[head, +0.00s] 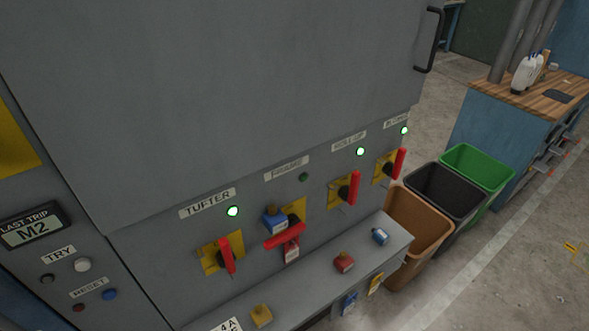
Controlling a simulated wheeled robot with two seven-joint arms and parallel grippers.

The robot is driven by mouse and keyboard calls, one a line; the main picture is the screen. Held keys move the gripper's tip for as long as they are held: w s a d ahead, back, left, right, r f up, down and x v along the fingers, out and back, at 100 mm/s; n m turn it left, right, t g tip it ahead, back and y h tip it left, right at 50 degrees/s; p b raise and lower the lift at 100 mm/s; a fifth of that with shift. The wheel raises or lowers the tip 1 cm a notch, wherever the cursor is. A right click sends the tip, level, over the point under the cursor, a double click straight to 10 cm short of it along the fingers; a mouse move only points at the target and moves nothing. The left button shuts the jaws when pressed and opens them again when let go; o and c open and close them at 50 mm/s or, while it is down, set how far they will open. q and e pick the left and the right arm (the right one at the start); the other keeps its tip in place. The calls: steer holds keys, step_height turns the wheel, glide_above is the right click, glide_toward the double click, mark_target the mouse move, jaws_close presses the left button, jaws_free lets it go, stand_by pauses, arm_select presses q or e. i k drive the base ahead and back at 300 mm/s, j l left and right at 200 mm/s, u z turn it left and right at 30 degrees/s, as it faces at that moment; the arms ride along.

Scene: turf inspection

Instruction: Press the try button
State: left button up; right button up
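A grey panel at the left carries a TRY label (59,253). Just below it are a white round button (83,264) at the right and a small black round part (47,278) at the left. The white one stands out from the panel; I cannot tell whether it is pressed. Above, a display (33,228) reads LAST TRIP M2. Below, a RESET label (90,287) has a blue button (110,294) and a small dark red part (78,307) under it. Neither of my grippers shows in the head view.
The TUFTER switch (228,256) and several other red handles line the cabinet. A red handle (285,236) lies across with a blue padlock (275,221) and tag. A ledge (329,287) juts out below, holding padlocks. Bins and a workbench (560,80) stand at the right.

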mark_target(83, 264)
steer(key=u, duration=1.55)
